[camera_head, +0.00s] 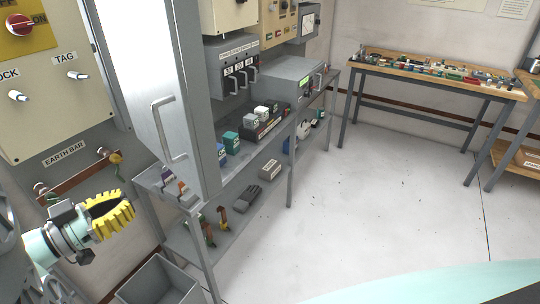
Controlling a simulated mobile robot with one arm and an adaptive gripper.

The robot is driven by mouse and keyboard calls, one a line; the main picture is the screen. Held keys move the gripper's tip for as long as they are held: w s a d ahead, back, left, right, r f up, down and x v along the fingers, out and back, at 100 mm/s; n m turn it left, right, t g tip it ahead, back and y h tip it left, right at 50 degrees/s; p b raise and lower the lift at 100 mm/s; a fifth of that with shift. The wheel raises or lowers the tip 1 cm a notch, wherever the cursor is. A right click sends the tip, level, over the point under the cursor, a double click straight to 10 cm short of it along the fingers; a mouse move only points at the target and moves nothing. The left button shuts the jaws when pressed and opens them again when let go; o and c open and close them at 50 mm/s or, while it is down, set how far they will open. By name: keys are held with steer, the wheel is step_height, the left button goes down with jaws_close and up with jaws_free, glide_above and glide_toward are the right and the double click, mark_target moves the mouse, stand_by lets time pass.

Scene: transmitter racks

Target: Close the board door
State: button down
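The board door (190,90) is a tall grey panel that stands swung out from the board, seen partly edge-on, with a pale inner strip. A grey bar handle (163,128) is on its face. The opened board front (50,110) shows at the left, with a red rotary switch, a TAG label and an EARTH BAR label. My gripper (127,203), with yellow ribbed fingers, is at the lower left, below the earth bar and left of the door. It is apart from the door and handle and holds nothing that I can see. The gap between its fingertips is unclear.
A grey shelf rack (245,170) with small boxes and tools stands just behind and right of the door. A grey open bin (158,282) is on the floor at the bottom. A wooden bench (430,70) with parts stands at the back right. The floor (370,200) between is clear.

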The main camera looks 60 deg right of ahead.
mark_target(191, 168)
steer(key=s+d+p, duration=0.1)
steer(key=d, duration=0.3)
steer(key=d+p, duration=0.1)
steer(key=d, duration=0.4)
steer(key=s+d+p, duration=0.1)
steer(key=d, duration=0.3)
steer(key=shift+s+d+r+p, duration=0.1)
steer(key=shift+s+d+p, duration=0.1)
steer(key=shift+s+p, duration=0.15)
steer(key=shift+d, duration=0.1)
